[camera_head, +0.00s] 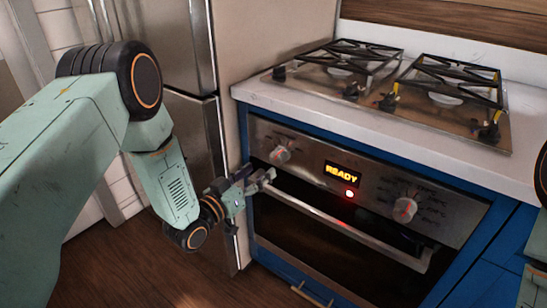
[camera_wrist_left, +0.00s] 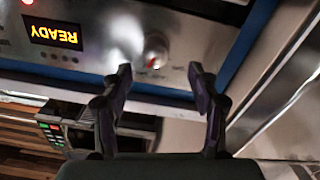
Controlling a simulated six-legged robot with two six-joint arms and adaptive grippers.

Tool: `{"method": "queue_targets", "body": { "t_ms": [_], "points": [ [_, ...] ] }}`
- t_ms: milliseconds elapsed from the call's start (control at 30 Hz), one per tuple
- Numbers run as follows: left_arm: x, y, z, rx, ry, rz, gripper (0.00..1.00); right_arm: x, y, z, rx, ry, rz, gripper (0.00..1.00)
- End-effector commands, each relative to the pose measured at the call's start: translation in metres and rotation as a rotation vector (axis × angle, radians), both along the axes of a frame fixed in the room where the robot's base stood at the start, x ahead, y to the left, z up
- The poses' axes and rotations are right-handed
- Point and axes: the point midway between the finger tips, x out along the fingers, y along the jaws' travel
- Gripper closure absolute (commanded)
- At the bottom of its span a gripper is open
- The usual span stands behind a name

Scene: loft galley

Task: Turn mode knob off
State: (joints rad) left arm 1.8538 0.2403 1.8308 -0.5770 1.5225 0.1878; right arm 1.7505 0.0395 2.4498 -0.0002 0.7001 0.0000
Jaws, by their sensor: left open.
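The oven's left knob (camera_head: 279,155) is a round silver dial with a reddish pointer mark, on the steel control panel (camera_head: 310,155). Its printed marks are too small to read. A second silver knob (camera_head: 405,209) sits at the panel's right, ringed by marks. My left gripper (camera_head: 262,178) is just below and left of the left knob, near the left end of the oven handle. In the wrist view, which is upside down, my left gripper (camera_wrist_left: 161,75) is open and empty. The left knob (camera_wrist_left: 155,50) lies ahead between its fingers, apart from them. My right gripper is not in view.
A display (camera_head: 342,175) reads READY above a lit red lamp (camera_head: 349,194). The oven handle (camera_head: 345,222) juts out below the panel. A steel fridge (camera_head: 185,110) stands close on the left. A gas hob (camera_head: 400,85) is on the counter above.

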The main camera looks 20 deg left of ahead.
Motion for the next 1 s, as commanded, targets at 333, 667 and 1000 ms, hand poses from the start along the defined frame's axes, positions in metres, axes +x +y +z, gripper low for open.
{"method": "queue_targets", "body": {
  "t_ms": [333, 667, 1000],
  "points": [
    [0.043, -0.021, -0.001, -0.002, -0.003, -0.004, 0.39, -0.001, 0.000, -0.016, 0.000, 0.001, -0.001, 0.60],
    [0.071, -0.029, 0.000, -0.004, 0.002, -0.003, 0.39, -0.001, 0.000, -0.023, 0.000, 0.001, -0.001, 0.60],
    [0.073, -0.028, 0.000, -0.004, 0.002, -0.002, 0.47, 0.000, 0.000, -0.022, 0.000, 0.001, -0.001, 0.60]
  ]
}}
